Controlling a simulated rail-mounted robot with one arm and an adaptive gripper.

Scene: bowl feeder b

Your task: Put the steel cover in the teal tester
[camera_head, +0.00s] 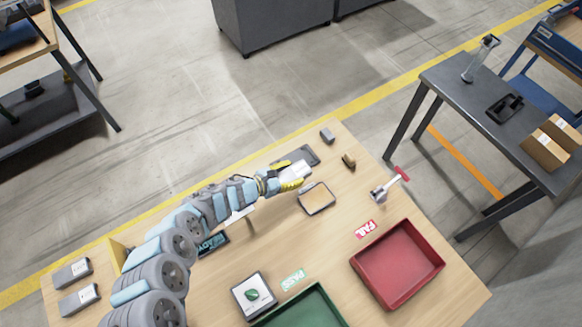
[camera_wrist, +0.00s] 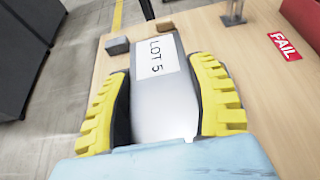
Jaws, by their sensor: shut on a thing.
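My gripper (camera_head: 291,177) is shut on a silver-grey steel cover (camera_head: 296,170) near the back edge of the wooden bench. In the wrist view, the steel cover (camera_wrist: 165,100) lies between the yellow-padded fingers, with a white "LOT 5" label (camera_wrist: 155,57) on its far part. A dark teal unit (camera_head: 213,243) reading "READY", apparently the teal tester, is partly hidden beside my arm. Any opening in it is not visible.
A tan square pad (camera_head: 316,199) lies near my gripper. A red tray (camera_head: 398,301) and a green tray (camera_head: 302,312) are in front.

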